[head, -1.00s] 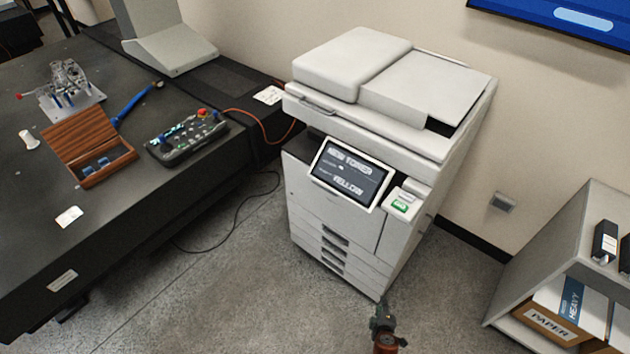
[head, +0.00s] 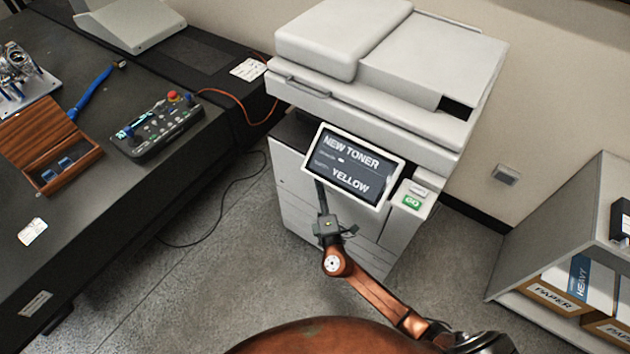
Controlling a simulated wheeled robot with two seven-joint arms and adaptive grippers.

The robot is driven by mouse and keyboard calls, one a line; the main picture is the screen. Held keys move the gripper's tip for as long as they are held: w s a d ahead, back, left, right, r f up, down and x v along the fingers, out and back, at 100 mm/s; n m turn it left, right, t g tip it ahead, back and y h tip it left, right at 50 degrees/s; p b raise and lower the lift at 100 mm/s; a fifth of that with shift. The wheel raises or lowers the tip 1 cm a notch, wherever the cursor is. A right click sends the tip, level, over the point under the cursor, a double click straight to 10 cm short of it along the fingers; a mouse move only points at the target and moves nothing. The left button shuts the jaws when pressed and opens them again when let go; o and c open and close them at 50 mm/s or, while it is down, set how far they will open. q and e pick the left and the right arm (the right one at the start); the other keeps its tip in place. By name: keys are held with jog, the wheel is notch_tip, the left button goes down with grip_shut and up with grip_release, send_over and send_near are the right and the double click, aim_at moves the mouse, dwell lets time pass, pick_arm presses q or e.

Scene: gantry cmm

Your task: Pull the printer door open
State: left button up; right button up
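The white printer (head: 390,60) stands against the wall, and its tilted screen (head: 354,168) reads "NEW TONER" and "YELLOW". The printer's front door (head: 291,180) is below the screen and looks closed, flush with the body. My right gripper (head: 321,192) is in front of the door, just below the screen's lower left corner. Its thin dark fingers point up at the printer front. I cannot tell whether they touch the door, and the finger opening is too small to judge. My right arm hides part of the lower front. My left gripper is not in view.
A dark table at left holds a control box (head: 156,125), an open wooden case (head: 45,145) and a blue tool (head: 92,88). A cable lies on the floor between table and printer. A grey shelf (head: 560,215) with paper boxes stands at right.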

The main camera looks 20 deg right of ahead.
jog(key=shift+w+d+r, duration=0.1)
jog(key=shift+w+d, duration=0.05)
jog(key=shift+w, duration=0.45)
jog(key=shift+w+d+r, duration=0.1)
jog(key=shift+w+d, duration=0.05)
jog(key=shift+w, duration=0.4)
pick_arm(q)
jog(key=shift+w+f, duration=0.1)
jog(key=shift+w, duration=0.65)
pick_arm(e)
jog(key=shift+a, duration=0.1)
grip_shut()
jog(key=shift+f, duration=0.1)
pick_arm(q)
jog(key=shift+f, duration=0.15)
pick_arm(e)
jog(key=shift+a, duration=0.15)
